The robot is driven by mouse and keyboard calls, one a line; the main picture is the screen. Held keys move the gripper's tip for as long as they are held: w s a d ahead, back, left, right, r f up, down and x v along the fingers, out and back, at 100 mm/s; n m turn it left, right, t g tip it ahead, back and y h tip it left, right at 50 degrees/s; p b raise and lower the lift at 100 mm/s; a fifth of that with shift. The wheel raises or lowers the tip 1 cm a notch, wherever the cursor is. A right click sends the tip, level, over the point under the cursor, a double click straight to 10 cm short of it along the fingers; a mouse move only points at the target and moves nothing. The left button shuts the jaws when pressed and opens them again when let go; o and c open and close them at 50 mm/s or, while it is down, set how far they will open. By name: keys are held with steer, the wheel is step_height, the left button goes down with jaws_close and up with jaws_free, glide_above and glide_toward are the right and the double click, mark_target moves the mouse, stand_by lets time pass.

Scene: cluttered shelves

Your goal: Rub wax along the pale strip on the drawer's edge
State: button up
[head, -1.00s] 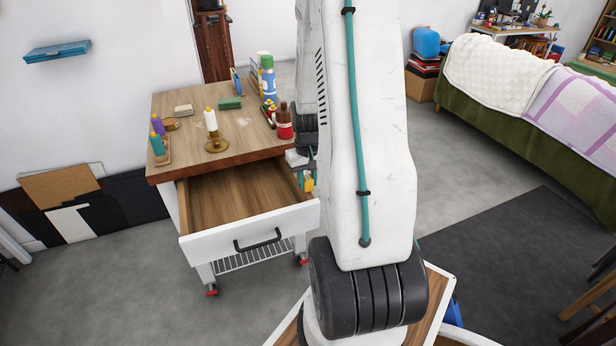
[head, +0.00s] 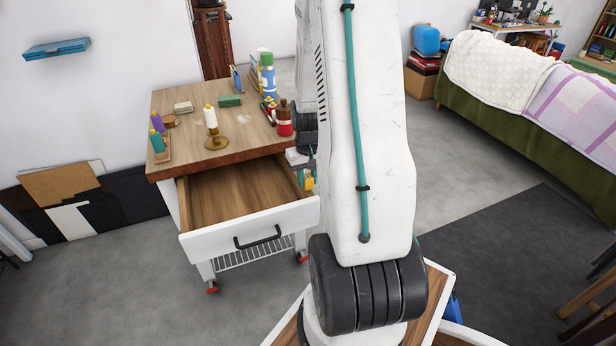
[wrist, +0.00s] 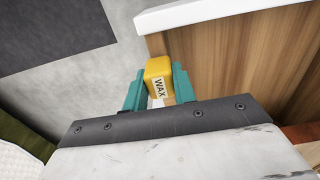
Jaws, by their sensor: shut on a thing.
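My gripper (wrist: 155,90) has teal fingers and is shut on a yellow block of wax (wrist: 160,72) with a WAX label. In the head view the wax (head: 309,184) is at the right side of the open drawer (head: 215,243), partly behind my arm. In the wrist view the wax is over the drawer's side edge, near the white front (wrist: 200,10). I cannot tell whether it touches the edge. The pale strip is not clearly distinguishable; the wax and fingers cover part of that edge.
The drawer looks empty. Open grey floor lies in front, and a dark mat (head: 510,260) is at right.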

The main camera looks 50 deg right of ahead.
steer(key=shift+f, duration=0.35)
steer(key=shift+w+d+r, duration=0.1)
steer(key=shift+w+d, duration=0.3)
steer(key=shift+w, duration=0.2)
steer(key=shift+w+d, duration=0.35)
steer(key=shift+w, duration=0.25)
steer(key=shift+w+d, duration=0.9)
steer(key=shift+w, duration=0.55)
steer(key=shift+w+d, duration=0.85)
steer(key=shift+w, duration=0.6)
steer(key=shift+w+d, duration=0.9)
steer(key=shift+w, duration=0.55)
steer(key=shift+s, duration=0.1)
